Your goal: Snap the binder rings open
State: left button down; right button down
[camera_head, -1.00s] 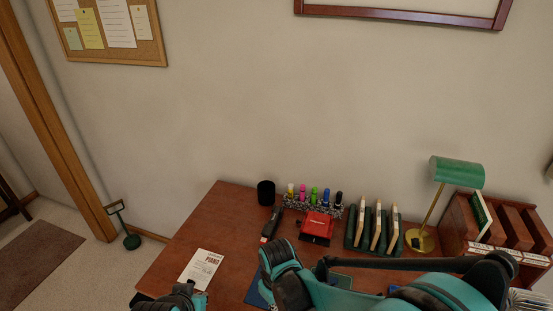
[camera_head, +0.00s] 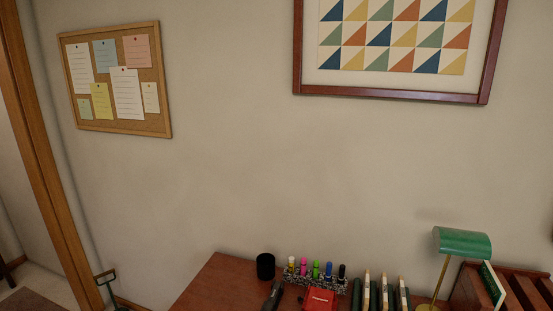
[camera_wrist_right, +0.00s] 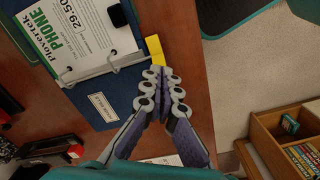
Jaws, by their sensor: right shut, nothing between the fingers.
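The blue binder (camera_wrist_right: 112,90) lies on the wooden desk in the right wrist view, with printed white pages (camera_wrist_right: 83,35) on it. Silver binder rings (camera_wrist_right: 113,60) show at the pages' lower edge; I cannot tell whether they are open or shut. A yellow tab (camera_wrist_right: 155,48) sticks out at the binder's right end. My right gripper (camera_wrist_right: 159,76) is shut and empty, its tips just below the yellow tab; I cannot tell whether they touch it. The binder and both grippers are out of the head view.
In the head view, a black cup (camera_head: 265,266), a marker rack (camera_head: 327,281), a red box (camera_head: 320,300), upright books (camera_head: 383,292) and a green lamp (camera_head: 462,242) stand along the desk's back. In the wrist view, floor shows right of the desk edge, with a wooden shelf (camera_wrist_right: 272,140).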

jog(key=shift+f+b, duration=1.2)
jog(key=shift+f, duration=0.2)
jog(key=shift+r, duration=0.2)
notch_tip(320, 180, up, 8)
jog(key=p, duration=0.6)
jog(key=shift+f, duration=0.1)
dwell(0.3)
jog(key=s+d+r+m+t, duration=0.2)
jog(key=d+r, duration=0.4)
jog(key=d, duration=0.3)
jog(key=s+d+r+m+t, duration=0.3)
jog(key=d+r+m+t, duration=0.2)
jog(key=d, duration=0.4)
notch_tip(320, 180, up, 2)
jog(key=shift+r+m, duration=0.1)
jog(key=shift+m, duration=0.6)
